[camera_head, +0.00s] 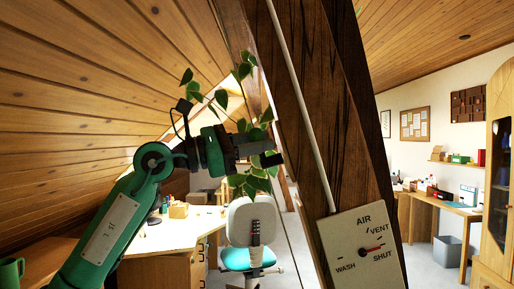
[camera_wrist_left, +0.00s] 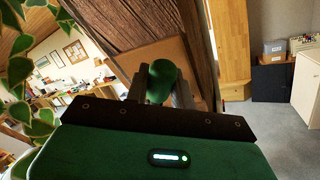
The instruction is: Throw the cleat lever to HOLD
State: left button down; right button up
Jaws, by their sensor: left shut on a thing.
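My left gripper (camera_head: 271,154) reaches in from the left to the near side of the dark timber brace (camera_head: 327,110). In the left wrist view its two fingers (camera_wrist_left: 161,92) are closed around a rounded green piece (camera_wrist_left: 163,76), which looks like the grip of the cleat lever. The rest of the lever and any HOLD marking are hidden or not readable. In the head view the held piece cannot be made out. My right gripper is not in view.
A pale cord or rod (camera_head: 303,100) runs along the brace. A trailing plant (camera_head: 253,180) hangs close behind my gripper. A chair (camera_head: 252,225) stands beyond.

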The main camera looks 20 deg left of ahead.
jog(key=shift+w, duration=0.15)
pick_arm(q)
jog(key=c, duration=1.2)
grip_release()
jog(key=shift+s+a+f, duration=0.2)
jog(key=shift+a, duration=0.1)
jog(key=b+v, duration=0.3)
jog(key=v, duration=1)
jog(key=shift+b, duration=0.35)
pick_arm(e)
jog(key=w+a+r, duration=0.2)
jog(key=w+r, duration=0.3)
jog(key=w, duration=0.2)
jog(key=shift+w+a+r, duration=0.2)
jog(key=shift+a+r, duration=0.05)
